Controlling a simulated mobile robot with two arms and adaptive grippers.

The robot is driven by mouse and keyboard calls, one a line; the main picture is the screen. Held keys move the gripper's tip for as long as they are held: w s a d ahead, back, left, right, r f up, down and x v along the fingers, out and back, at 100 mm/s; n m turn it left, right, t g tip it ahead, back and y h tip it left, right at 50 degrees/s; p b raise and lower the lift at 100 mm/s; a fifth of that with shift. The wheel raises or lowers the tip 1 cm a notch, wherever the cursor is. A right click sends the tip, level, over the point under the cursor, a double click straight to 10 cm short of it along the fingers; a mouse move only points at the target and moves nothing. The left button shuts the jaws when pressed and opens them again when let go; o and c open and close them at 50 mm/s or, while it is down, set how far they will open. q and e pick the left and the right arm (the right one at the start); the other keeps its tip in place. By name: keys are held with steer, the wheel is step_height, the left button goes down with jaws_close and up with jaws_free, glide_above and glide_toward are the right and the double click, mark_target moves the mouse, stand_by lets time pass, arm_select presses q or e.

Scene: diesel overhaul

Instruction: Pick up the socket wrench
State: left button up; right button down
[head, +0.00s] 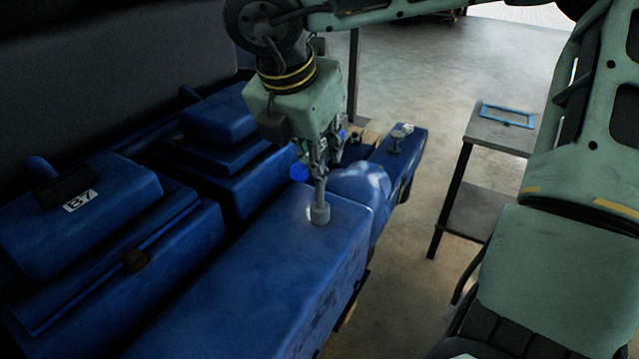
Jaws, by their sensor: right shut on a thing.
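The socket wrench (320,209) is a grey upright shaft with a thicker round lower end. My left gripper is not in view.
The blue engine (255,265) fills the left and middle, with raised blocks and a "B7" label (80,201). A grey knob-like part (398,140) stands on its far end. A small table (490,130) with a blue frame (507,116) stands right. Open floor lies beyond.

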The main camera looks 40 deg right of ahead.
steer(key=shift+r, duration=0.1)
steer(key=shift+r+b, duration=0.3)
steer(key=shift+r, duration=0.1)
step_height(320, 180, up, 3)
steer(key=shift+w+f+b, duration=0.1)
steer(key=shift+f+b, duration=0.05)
steer(key=shift+b, duration=0.55)
steer(key=s+d+r+b, duration=0.2)
steer(key=s+r, duration=0.5)
steer(key=s, duration=0.4)
steer(key=shift+s+d+r+b, duration=0.2)
steer(key=shift+s+d+b, duration=0.15)
steer(key=shift+b, duration=0.4)
